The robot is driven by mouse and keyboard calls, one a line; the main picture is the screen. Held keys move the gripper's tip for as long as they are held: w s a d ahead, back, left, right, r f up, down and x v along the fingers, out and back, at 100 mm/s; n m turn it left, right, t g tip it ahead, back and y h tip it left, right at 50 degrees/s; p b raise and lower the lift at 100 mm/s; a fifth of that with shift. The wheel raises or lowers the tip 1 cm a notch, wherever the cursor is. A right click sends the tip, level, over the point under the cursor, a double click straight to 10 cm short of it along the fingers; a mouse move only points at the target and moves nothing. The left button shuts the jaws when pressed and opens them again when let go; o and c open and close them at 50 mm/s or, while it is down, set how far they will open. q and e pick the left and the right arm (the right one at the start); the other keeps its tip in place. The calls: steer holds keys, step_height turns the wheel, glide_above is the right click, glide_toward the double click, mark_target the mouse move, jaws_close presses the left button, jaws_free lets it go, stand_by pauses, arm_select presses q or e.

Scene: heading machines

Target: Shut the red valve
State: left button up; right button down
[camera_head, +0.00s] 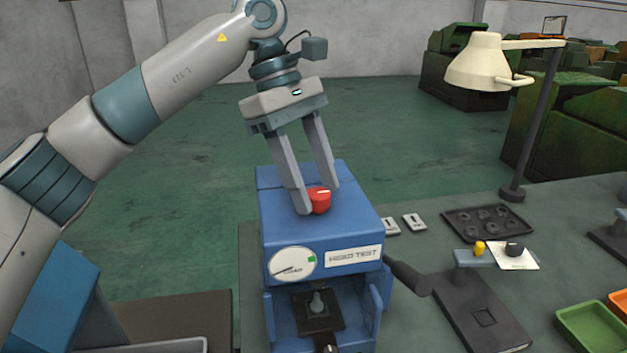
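The red valve (320,201) is a small red knob with a pale mark on its top. It stands on top of the blue test machine (280,222). My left gripper (320,200) points down over the machine with its two fingers apart, one on each side of the valve. The fingertips are at the valve's height; I cannot tell whether they touch it. A round white gauge (292,264) and a "HARD TEST"-like label are on the machine's front. My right gripper does not show.
A cream lamp (482,64) on a dark post stands at the right. A dark tray (487,222) with round parts, a black fixture (478,312) and a green bin (592,327) are on the bench right of the machine. A dark handle (408,276) sticks out from the machine's right side.

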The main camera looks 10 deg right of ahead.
arm_select(q)
steer(key=shift+r, duration=0.1)
steer(key=shift+w+a+r, duration=0.2)
steer(key=shift+r, duration=0.3)
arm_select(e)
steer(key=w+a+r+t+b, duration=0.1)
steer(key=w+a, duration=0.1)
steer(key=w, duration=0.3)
arm_select(q)
steer(key=p+v, duration=0.2)
steer(key=v, duration=1.4)
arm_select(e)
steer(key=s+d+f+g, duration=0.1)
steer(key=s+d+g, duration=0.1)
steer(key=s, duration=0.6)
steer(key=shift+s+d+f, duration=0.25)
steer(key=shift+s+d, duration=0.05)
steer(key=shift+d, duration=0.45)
arm_select(q)
steer(key=shift+s+r, duration=0.1)
steer(key=shift+r, duration=0.05)
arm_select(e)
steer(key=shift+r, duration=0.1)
